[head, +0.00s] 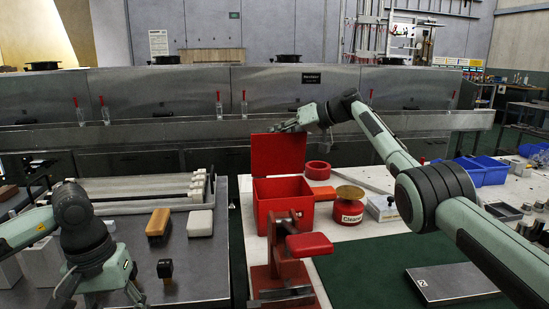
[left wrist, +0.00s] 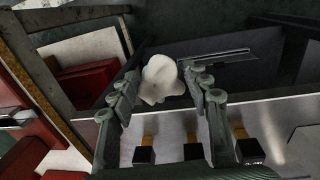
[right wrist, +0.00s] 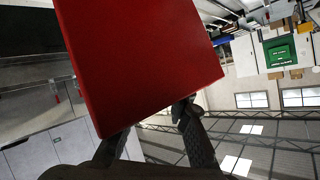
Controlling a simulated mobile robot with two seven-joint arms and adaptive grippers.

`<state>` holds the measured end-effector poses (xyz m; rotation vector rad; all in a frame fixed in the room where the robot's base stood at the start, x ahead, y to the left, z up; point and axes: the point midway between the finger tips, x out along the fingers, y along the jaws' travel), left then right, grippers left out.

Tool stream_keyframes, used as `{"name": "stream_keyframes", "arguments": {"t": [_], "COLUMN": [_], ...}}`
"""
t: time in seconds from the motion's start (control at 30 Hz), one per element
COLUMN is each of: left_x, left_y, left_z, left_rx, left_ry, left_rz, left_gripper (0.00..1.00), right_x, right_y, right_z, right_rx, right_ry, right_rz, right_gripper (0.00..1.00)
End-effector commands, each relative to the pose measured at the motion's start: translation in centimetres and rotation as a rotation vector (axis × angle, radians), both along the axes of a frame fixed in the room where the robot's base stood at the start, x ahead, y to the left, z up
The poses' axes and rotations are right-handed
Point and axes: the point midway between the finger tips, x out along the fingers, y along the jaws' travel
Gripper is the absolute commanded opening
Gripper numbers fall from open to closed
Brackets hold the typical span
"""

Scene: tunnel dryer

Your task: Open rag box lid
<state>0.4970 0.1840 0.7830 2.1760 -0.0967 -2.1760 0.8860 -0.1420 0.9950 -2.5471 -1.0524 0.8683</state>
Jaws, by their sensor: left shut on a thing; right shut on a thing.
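The red rag box (head: 272,207) stands on the white-topped table. Its lid (head: 277,155) is raised, about upright at the back. My right gripper (head: 287,127) is at the lid's top edge; in the right wrist view, the fingers (right wrist: 180,105) are shut on the edge of the red lid (right wrist: 140,60). My left gripper (head: 112,292) is low at the left in the head view, partly cut off by the picture's lower edge. In the left wrist view, its fingers (left wrist: 163,84) are shut on a crumpled white rag (left wrist: 160,72). The inside of the box is mostly hidden.
A red vise (head: 285,255) stands in front of the box. A red can with a brass top (head: 348,207) is right of it. A brown block (head: 158,222) and a white block (head: 200,223) lie on the left table. A gap separates the tables.

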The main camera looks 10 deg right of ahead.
Motion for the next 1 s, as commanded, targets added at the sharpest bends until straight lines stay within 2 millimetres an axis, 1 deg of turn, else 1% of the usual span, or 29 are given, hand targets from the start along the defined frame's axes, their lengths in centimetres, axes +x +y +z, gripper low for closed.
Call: {"name": "stream_keyframes", "arguments": {"t": [0.03,0.2,0.23,0.4,0.43,0.87,1.0], "left_x": [0.0,0.0,0.0,0.0,0.0,0.0,0.0], "left_y": [0.0,0.0,0.0,-0.01,-0.01,0.0,0.0], "left_z": [-0.05,-0.05,-0.05,-0.06,-0.06,-0.03,-0.02], "left_rx": [0.0,0.0,0.0,0.0,0.0,0.0,0.0], "left_ry": [0.0,0.0,0.0,0.0,0.0,0.0,0.0], "left_rz": [0.0,0.0,0.0,0.0,0.0,0.0,0.0], "left_gripper": [0.25,0.25,0.25,0.25,0.25,0.25,0.25], "right_x": [-0.06,-0.1,-0.1,-0.08,-0.09,-0.07,-0.18], "right_y": [-0.79,-0.77,-0.77,-0.74,-0.73,-0.31,-0.5], "right_z": [-1.23,-1.38,-1.41,-1.42,-1.4,-0.87,-0.59], "right_rx": [-0.011,-0.012,-0.012,-0.013,-0.014,-0.009,-0.009], "right_ry": [0.019,0.022,0.022,0.021,0.021,0.012,0.009], "right_rz": [-0.009,-0.008,-0.008,-0.008,-0.007,-0.002,-0.002], "right_gripper": [0.0,0.0,0.16,0.37,0.39,0.39,0.39]}}
